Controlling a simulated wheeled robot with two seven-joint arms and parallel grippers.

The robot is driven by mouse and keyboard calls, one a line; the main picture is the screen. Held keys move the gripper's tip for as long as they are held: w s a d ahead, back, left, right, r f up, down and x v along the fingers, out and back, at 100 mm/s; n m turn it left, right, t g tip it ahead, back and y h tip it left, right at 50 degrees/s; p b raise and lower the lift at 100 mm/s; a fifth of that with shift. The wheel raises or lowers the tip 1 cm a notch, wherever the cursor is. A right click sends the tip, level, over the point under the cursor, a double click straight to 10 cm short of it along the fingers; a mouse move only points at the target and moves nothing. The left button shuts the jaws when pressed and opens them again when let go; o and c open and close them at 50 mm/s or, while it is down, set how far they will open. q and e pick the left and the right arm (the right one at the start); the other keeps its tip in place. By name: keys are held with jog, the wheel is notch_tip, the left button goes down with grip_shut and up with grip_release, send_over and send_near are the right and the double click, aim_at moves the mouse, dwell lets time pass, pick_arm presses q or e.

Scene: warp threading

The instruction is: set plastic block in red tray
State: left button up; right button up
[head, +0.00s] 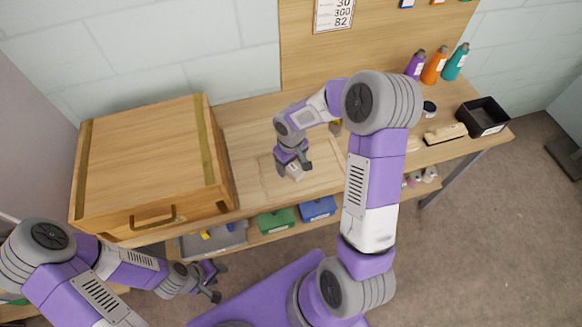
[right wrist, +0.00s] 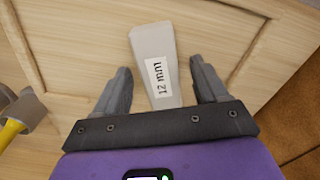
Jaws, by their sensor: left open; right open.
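A pale grey block (right wrist: 152,50) with a "12 mm" label lies on the wooden bench, and I take it for the plastic block. It also shows in the head view (head: 294,174), partly covered by my right gripper (head: 294,166). In the right wrist view my right gripper (right wrist: 160,68) is open, with a finger on each side of the block and gaps between. My left gripper (head: 214,282) is open and empty, low in front of the bench near the grey bin. I see no red tray in either view; my right arm hides part of the bench and shelf.
A large wooden box (head: 145,165) stands on the bench's left. Green (head: 276,221) and blue (head: 318,209) bins and a grey bin (head: 213,241) sit on the lower shelf. Bottles (head: 434,66) and a black tray (head: 484,116) are at right. A yellow-handled tool (right wrist: 20,115) lies left of the block.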

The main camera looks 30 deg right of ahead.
jog(key=shift+c, duration=0.4)
jog(key=shift+r, duration=0.1)
jog(key=c, duration=1.2)
